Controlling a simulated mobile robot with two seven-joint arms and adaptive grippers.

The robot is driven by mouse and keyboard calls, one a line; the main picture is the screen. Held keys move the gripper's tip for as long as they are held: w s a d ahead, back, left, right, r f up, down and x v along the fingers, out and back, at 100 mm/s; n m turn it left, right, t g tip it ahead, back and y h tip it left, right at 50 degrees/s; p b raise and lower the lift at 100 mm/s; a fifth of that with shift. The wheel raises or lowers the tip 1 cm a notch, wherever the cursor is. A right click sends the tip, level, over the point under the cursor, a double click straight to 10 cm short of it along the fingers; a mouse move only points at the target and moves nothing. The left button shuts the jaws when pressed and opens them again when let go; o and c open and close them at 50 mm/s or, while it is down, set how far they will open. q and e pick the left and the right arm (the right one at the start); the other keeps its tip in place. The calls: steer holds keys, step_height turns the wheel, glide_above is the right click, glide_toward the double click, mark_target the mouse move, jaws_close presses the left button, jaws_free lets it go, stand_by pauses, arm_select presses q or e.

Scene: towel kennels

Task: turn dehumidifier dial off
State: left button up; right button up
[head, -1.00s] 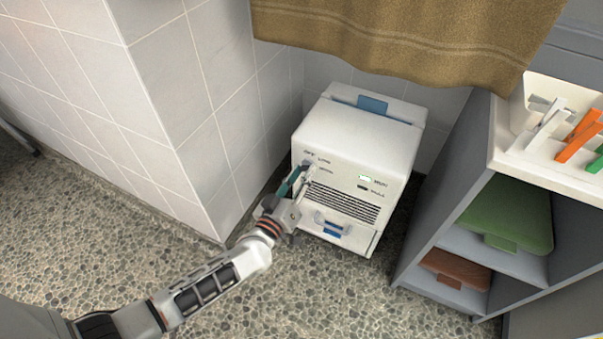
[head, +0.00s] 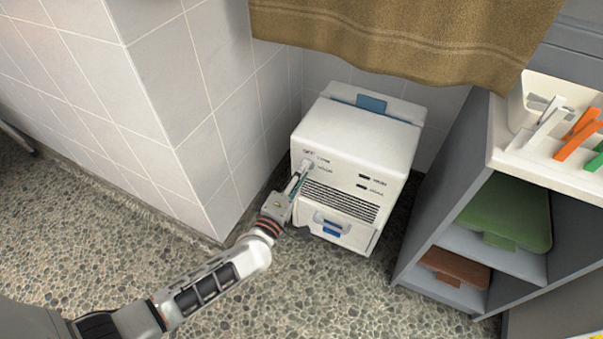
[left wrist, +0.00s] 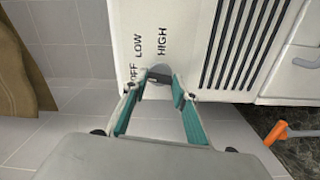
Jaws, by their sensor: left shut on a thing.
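The white dehumidifier (head: 365,140) stands on the floor in the corner. Its dial (left wrist: 158,76) is on the front, beside the labels OFF, LOW and HIGH in the left wrist view. The dark bar of the dial lies close to the OFF label; its exact pointing is hard to tell. My left gripper (head: 301,172) is at the upper left of the front, and its teal fingers (left wrist: 157,88) are shut on the dial. The fingers hide part of the dial in the head view. The two small display windows (head: 364,177) are dark. My right gripper is out of view.
A tiled wall corner (head: 180,90) stands close left of the dehumidifier. A brown towel (head: 400,40) hangs above it. Pebbled floor is clear in front.

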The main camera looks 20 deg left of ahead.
arm_select(q)
steer(key=shift+f+n, duration=0.1)
steer(key=shift+n, duration=0.7)
steer(key=o, duration=1.1)
steer(key=shift+s, duration=0.1)
steer(key=s, duration=1.2)
steer(key=shift+a, duration=0.15)
